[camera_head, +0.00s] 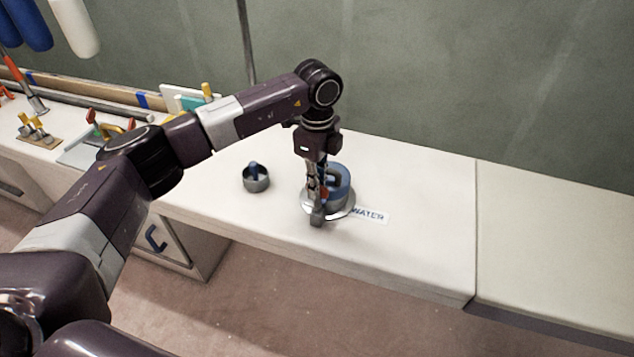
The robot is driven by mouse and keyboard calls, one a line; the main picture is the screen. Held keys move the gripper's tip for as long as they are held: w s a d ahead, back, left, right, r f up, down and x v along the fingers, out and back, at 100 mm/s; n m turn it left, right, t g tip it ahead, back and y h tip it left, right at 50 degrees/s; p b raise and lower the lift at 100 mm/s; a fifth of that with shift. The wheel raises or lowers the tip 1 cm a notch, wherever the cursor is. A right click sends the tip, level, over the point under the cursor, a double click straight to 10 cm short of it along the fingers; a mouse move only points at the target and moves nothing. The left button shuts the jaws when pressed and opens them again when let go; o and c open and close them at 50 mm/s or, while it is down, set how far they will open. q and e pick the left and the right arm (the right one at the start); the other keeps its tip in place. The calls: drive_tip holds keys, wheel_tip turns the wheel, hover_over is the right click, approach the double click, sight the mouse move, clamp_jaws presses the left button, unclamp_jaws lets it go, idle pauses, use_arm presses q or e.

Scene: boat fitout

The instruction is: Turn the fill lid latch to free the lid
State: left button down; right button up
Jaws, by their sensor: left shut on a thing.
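The water fill (348,208) is a round metal plate on the white bench top, with a blue lid (342,183) on it. A label reading WATER (371,215) lies to its right. My left gripper (316,216) points straight down at the near left side of the lid. It is shut on a small part there, which I take to be the fill lid latch. The fingers mostly hide that part, and only a bit of red shows beside them. I cannot tell which way the latch is turned. My right gripper is not in view.
Tools and small parts (38,128) lie at the far left. The bench to the right (430,220) is clear, and a grey-green wall (450,80) rises behind.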

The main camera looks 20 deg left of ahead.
use_arm(q)
drive_tip(key=shift+r+n, duration=0.15)
drive_tip(key=shift+n, duration=0.65)
drive_tip(key=shift+w, duration=0.1)
drive_tip(key=c, duration=2)
unclamp_jaws()
drive_tip(key=shift+c, duration=0.2)
wheel_tip(320, 180, up, 12)
